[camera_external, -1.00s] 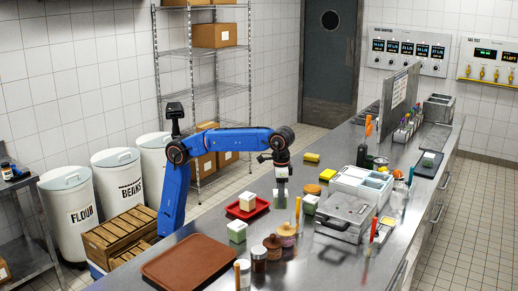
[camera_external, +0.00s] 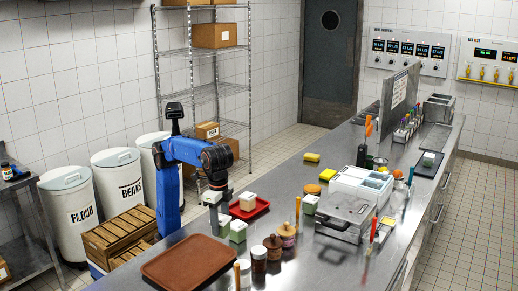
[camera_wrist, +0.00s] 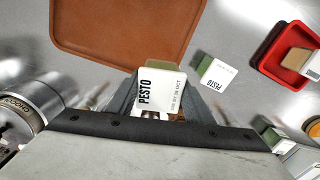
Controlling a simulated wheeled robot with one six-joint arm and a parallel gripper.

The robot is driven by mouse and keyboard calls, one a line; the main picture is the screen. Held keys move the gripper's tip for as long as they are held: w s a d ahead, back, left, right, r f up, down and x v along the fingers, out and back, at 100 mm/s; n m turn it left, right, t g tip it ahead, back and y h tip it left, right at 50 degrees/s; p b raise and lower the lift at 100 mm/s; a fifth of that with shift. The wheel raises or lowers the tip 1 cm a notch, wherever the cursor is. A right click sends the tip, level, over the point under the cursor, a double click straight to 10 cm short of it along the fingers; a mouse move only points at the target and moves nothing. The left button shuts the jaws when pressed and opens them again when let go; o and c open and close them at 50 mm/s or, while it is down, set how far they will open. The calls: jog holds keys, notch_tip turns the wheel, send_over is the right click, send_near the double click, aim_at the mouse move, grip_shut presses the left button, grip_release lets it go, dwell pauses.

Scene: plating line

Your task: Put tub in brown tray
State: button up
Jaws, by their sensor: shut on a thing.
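My gripper (camera_external: 217,222) is shut on a tub with a white lid marked PESTO (camera_wrist: 158,88). The tub is between the fingers in the wrist view; the fingers partly hide its sides, and in the external view it is small and partly hidden. The brown tray (camera_external: 188,264) lies flat and empty on the counter, just in front of my gripper in the external view. In the wrist view the brown tray (camera_wrist: 130,25) fills the upper left, and the held tub overlaps its near edge.
A second pesto tub (camera_external: 238,231) stands on the counter close to my gripper. A red tray (camera_external: 262,207) holds another tub (camera_external: 248,201). Jars (camera_external: 273,246) stand right of the brown tray. A steel appliance (camera_external: 345,215) stands farther right.

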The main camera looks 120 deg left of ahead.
jog(key=s+d+m, duration=0.2)
jog(key=s+d, duration=0.4)
jog(key=d, duration=0.4)
send_over(190, 263)
jog(key=shift+d+f, duration=0.1)
jog(key=shift+f, duration=4.45)
jog(key=shift+f, duration=0.15)
jog(key=o, duration=1.2)
